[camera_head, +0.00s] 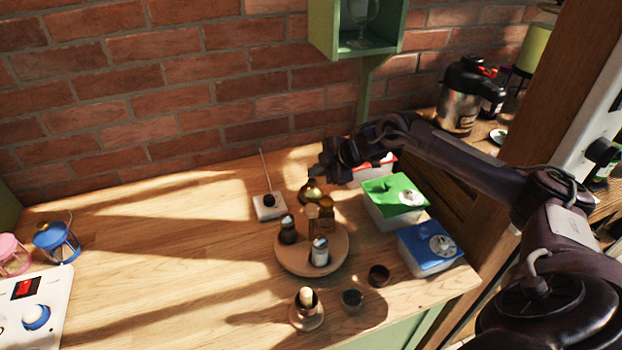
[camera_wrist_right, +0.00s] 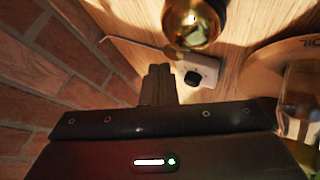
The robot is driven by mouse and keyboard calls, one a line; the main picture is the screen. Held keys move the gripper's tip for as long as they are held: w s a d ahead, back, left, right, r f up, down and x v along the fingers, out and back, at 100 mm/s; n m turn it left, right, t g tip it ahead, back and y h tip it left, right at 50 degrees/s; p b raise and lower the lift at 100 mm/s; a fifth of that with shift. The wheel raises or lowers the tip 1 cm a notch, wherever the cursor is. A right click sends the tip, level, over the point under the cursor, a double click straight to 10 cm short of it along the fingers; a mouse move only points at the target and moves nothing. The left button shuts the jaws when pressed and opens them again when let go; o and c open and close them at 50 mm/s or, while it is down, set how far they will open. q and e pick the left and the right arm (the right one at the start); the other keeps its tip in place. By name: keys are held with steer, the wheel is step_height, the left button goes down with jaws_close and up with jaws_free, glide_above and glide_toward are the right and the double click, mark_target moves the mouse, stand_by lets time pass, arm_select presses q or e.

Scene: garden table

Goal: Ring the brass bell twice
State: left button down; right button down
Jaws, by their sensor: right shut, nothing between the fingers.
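The brass bell (camera_head: 311,191) stands on the wooden table behind the round wooden tray. It shows large at the top of the right wrist view (camera_wrist_right: 193,22), shiny and gold. My right gripper (camera_head: 321,171) reaches in from the right and is just above and behind the bell in the head view. In the right wrist view its fingers (camera_wrist_right: 158,76) are closed together and empty, beside the bell with a gap in the picture. Whether they touch it in depth I cannot tell. My left gripper is not in view.
A white box with a black knob and thin antenna (camera_head: 269,205) stands left of the bell. The round tray (camera_head: 293,264) holds several bottles and shakers. Green-lidded (camera_head: 395,193) and blue-lidded (camera_head: 430,247) boxes stand at right. A brick wall (camera_head: 150,90) is close behind. The table's left middle is clear.

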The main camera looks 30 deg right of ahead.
steer(key=shift+r+p, duration=2.6)
steer(key=shift+r, duration=0.45)
steer(key=shift+f, duration=0.1)
